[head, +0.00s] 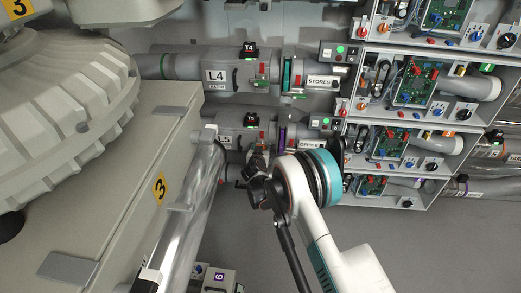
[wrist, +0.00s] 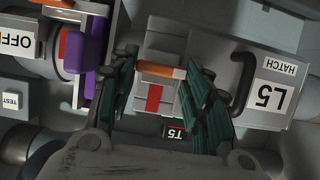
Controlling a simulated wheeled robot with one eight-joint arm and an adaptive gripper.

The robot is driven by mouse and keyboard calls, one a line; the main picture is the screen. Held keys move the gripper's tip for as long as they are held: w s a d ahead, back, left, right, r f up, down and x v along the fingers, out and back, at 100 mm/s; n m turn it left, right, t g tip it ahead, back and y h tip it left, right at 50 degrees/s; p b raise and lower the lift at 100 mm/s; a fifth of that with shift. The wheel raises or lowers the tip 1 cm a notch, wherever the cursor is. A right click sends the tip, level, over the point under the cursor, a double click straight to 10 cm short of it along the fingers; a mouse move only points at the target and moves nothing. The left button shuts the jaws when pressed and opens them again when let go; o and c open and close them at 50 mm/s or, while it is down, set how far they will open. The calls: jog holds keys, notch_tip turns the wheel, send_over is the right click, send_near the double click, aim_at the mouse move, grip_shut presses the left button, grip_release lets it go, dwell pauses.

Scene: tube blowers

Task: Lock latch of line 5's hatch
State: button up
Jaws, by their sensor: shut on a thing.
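Line 5's hatch is a grey housing with a white "L5 HATCH" label (wrist: 272,95) and a black handle (wrist: 240,85), upside down in the wrist view. In the head view the L5 housing (head: 232,122) is at the centre, partly behind my arm. The latch, a grey block with an orange bar (wrist: 160,70) and a red patch (wrist: 153,98), sits beside the label. My gripper (wrist: 160,75) has its teal-padded fingers on both sides of the latch, shut on it at the orange bar. In the head view my gripper (head: 257,158) is small and dark against the housing.
A purple ring (wrist: 96,70) and the office-side pipe stand left of the latch in the wrist view. The L4 line (head: 216,75) runs above. Shelves of circuit boards (head: 420,85) are at right, a clear tube (head: 195,215) at left. Grey floor is open lower right.

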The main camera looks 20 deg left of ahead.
jog(key=o, duration=1.1)
jog(key=shift+c, duration=0.2)
jog(key=v, duration=1.2)
